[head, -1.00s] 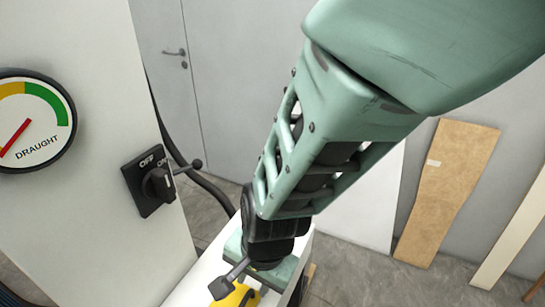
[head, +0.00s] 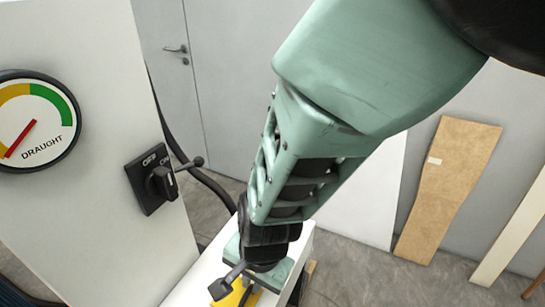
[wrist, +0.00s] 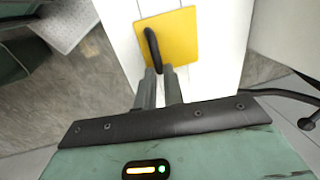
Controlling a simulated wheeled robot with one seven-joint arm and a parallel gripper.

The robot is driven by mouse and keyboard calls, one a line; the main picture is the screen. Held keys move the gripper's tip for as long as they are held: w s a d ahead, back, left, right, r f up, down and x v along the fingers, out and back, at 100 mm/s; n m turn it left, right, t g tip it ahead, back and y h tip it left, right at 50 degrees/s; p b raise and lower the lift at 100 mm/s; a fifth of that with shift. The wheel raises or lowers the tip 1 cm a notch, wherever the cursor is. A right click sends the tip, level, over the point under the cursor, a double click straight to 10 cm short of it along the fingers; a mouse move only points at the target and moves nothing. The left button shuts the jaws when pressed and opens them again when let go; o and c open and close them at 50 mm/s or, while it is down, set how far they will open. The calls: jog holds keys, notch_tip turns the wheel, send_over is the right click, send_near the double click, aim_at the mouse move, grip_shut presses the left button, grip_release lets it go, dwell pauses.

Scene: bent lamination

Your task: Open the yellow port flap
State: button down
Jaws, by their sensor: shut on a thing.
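The yellow port flap (wrist: 180,40) is a square plate on a white surface in the wrist view. A black bar handle (wrist: 152,48) runs along its left part. My gripper (wrist: 160,74) is shut on the near end of this handle. The flap looks flat against the white surface, though I cannot tell whether it is slightly raised. In the head view only a small part of the yellow flap (head: 236,297) shows at the bottom edge, and my wrist hides most of it along with the fingers.
A white panel at left carries a draught gauge (head: 38,120) and a black OFF/ON rotary switch (head: 155,180) with a protruding lever. A dark cable runs behind it. A brown board (head: 445,190) leans on the grey wall at right. Grey floor lies between.

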aim_at(242, 288)
jog(key=p, duration=0.2)
jog(key=r+p, duration=0.1)
jog(key=p, duration=0.1)
jog(key=shift+w+a+r+h, duration=0.15)
jog(key=shift+a+r+h, duration=0.05)
jog(key=shift+a+h, duration=0.15)
jog(key=h+p, duration=0.1)
jog(key=p, duration=0.2)
jog(key=a+r+g+p, duration=0.1)
jog(key=p, duration=0.3)
jog(key=shift+w+a+h, duration=0.1)
jog(key=shift+w+h, duration=0.1)
jog(key=shift+h, duration=0.15)
jog(key=shift+w+a+g+h+p, duration=0.25)
jog(key=shift+a+h+p, duration=0.35)
jog(key=shift+p, duration=0.55)
jog(key=shift+d, duration=0.15)
jog(key=shift+f, duration=0.1)
jog(key=c, duration=1.5)
grip_release()
notch_tip(242, 288, up, 10)
jog(key=b, duration=0.3)
